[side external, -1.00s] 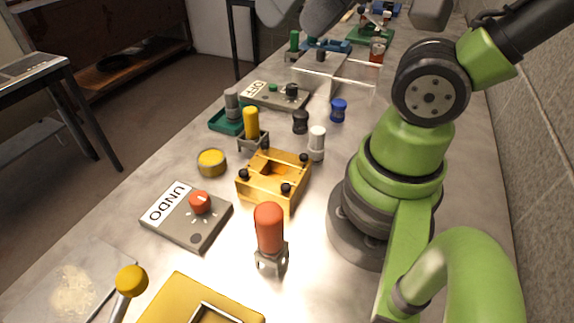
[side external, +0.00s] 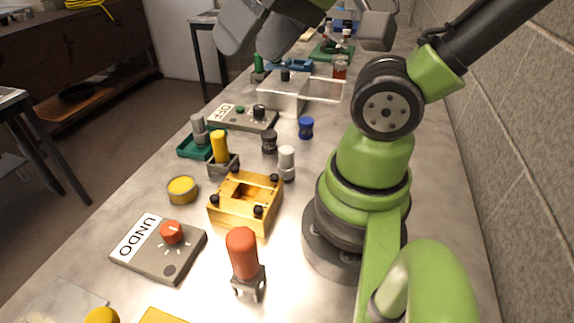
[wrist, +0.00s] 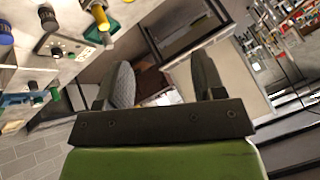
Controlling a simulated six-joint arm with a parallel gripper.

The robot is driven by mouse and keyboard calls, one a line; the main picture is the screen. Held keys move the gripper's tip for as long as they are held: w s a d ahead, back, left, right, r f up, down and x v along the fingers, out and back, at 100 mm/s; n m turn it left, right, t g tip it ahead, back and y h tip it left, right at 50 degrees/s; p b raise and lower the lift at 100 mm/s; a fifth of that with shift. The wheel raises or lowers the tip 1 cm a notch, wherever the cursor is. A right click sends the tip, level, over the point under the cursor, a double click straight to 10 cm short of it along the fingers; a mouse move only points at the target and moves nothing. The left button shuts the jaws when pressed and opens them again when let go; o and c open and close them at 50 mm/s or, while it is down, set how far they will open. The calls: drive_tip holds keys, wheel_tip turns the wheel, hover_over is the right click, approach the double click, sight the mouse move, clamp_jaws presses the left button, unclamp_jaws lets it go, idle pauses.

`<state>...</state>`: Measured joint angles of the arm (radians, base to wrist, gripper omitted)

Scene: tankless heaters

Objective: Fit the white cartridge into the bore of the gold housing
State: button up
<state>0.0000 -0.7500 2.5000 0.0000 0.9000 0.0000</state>
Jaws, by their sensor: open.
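The white cartridge (side external: 287,160) is a small upright cylinder with a greyish lower part. It stands on the bench just behind the right back corner of the gold housing. The gold housing (side external: 232,218) is a squat block with black knobs at its corners and a recess in its top. I cannot clearly make out the bore. My gripper (wrist: 162,75) is open in the wrist view, with nothing between its two dark fingers. It points away from the bench toward the floor and far furniture. Neither cartridge nor housing is clearly seen in the wrist view.
Near the housing stand a red cylinder (side external: 243,254), an UNDO box (side external: 160,250), a yellow cap (side external: 182,190), a yellow cylinder (side external: 220,147), and black (side external: 269,142) and blue (side external: 306,128) knobs. A clear bin (side external: 283,97) is farther back. Bare bench lies right of the housing.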

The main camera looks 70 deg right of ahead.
drive_tip(key=m+g+h, duration=0.2)
drive_tip(key=m+g, duration=0.3)
drive_tip(key=g, duration=0.2)
approach(286, 148)
drive_tip(key=shift+a+f, duration=0.3)
drive_tip(key=shift+a, duration=0.5)
drive_tip(key=shift+s+d+f, duration=0.1)
drive_tip(key=shift+d+f, duration=0.05)
drive_tip(key=shift+f, duration=2.5)
drive_tip(key=shift+d+f, duration=0.2)
drive_tip(key=shift+f, duration=0.7)
drive_tip(key=shift+d+f, duration=0.2)
drive_tip(key=shift+f, duration=0.65)
drive_tip(key=shift+d+f, duration=0.2)
drive_tip(key=shift+f, duration=0.7)
drive_tip(key=c, duration=1)
